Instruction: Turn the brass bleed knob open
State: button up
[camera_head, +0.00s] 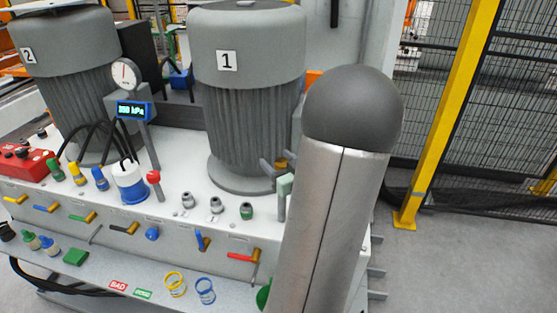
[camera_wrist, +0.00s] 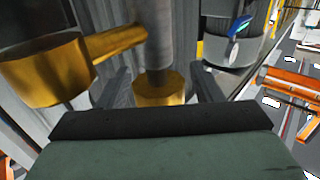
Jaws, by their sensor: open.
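Two brass pieces show in the wrist view. A brass cylinder (camera_wrist: 160,88) at the foot of a grey vertical pipe sits between my open fingers. A larger brass cylinder (camera_wrist: 45,72) is to the left, joined to the pipe by a brass stem (camera_wrist: 118,42). I cannot tell which is the bleed knob. My gripper (camera_wrist: 162,87) is open, with one finger on each side of the middle cylinder; contact is not clear. In the head view a small brass patch (camera_head: 281,163) shows by my gripper (camera_head: 279,165), beside motor 1.
Motor 1 (camera_head: 250,120) stands close behind my gripper, motor 2 (camera_head: 70,90) farther left. A yellow post and mesh fence (camera_head: 455,110) stand at right, past open floor.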

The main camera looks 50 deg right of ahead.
jog(key=c, duration=1)
